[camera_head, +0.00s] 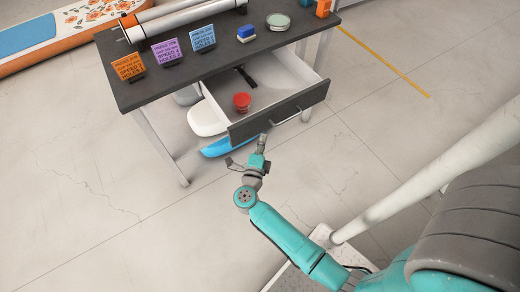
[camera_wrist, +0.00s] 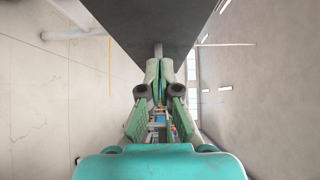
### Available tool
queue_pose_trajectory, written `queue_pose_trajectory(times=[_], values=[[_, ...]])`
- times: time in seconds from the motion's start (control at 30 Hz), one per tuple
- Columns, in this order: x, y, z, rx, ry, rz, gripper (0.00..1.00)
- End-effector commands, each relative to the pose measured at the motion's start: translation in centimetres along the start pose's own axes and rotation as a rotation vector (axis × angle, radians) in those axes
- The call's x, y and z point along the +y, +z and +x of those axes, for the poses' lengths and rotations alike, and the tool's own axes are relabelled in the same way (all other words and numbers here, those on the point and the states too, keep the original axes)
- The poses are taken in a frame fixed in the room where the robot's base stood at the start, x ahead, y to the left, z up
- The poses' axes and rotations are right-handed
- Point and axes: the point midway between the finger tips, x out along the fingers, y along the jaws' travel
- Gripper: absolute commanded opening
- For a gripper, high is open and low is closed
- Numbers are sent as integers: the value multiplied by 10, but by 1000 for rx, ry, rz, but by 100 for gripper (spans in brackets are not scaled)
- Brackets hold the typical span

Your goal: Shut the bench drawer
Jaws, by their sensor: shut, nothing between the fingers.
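The bench drawer (camera_head: 291,110) is pulled out from under the dark bench top (camera_head: 190,62). It has a dark front and pale inner walls. A red object (camera_head: 242,101) and a black object (camera_head: 247,76) lie inside it. My gripper (camera_head: 262,140) is shut and empty, just in front of the drawer front near its lower left part. In the wrist view my shut gripper (camera_wrist: 159,64) points at the dark drawer front (camera_wrist: 150,22). Whether the fingertips touch it I cannot tell.
On the bench top stand orange (camera_head: 128,67), purple (camera_head: 166,51) and blue (camera_head: 202,39) signs and a round dish (camera_head: 278,22). White and blue boards (camera_head: 217,148) lie under the bench. The floor in front is clear.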

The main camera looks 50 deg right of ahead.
Motion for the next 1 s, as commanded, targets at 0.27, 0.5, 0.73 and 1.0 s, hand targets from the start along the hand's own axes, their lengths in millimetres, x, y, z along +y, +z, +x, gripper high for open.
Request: queue_pose_trajectory(times=[0.27, 0.5, 0.73, 1.0], values=[[-1, 24, 21, -1, -1, 1, 0], [-1, 28, 25, -2, -1, 1, 0], [-1, 28, 25, -1, -1, 1, 0], [-2, 40, 38, -1, -2, 3, 0]])
